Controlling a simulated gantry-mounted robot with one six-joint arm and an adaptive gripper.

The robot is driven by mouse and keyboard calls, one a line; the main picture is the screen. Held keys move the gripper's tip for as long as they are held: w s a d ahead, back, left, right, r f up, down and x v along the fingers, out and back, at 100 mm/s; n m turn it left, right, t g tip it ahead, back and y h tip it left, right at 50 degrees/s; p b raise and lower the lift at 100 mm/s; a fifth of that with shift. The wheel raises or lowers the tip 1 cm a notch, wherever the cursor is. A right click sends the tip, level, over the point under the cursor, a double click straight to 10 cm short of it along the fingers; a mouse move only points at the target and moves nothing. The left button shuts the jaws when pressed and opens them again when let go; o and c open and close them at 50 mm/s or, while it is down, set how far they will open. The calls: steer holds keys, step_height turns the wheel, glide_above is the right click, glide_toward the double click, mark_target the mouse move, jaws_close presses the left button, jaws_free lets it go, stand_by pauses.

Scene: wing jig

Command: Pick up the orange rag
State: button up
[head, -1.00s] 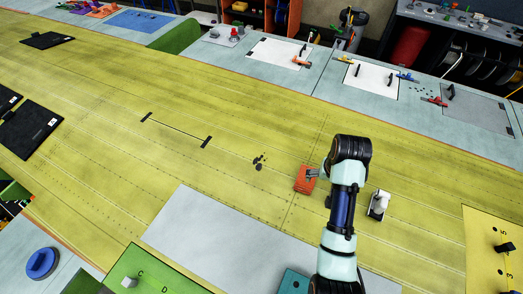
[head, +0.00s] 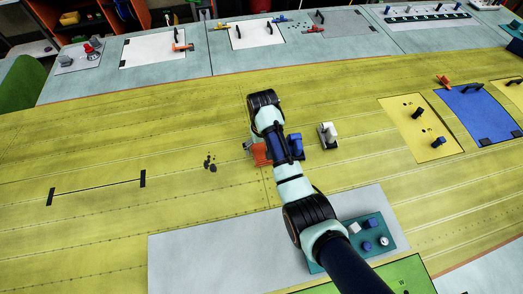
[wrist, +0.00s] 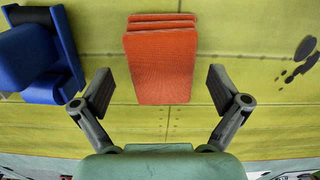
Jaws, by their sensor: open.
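The orange rag (wrist: 163,62) is a folded, layered stack lying on the yellow-green wing skin. In the wrist view it sits between and just beyond the fingertips of my gripper (wrist: 160,92). The fingers are spread wide, one to each side of the rag, with gaps between them and it. In the head view the rag (head: 261,154) shows beside my arm, partly hidden by it. Only a small grey part of my gripper (head: 249,145) shows there, at the rag's upper left.
A blue object (wrist: 38,58) stands close to the left finger in the wrist view. A white object (head: 328,134) stands right of my arm. Dark spots (head: 210,163) mark the skin to the left. A teal tray (head: 395,240) with small items lies in front.

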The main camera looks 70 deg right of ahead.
mark_target(262, 149)
steer(key=shift+f, duration=0.9)
steer(key=shift+w, duration=0.1)
steer(key=c, duration=1.2)
step_height(262, 149, up, 10)
steer(key=shift+r+p, duration=0.15)
steer(key=shift+p, duration=1)
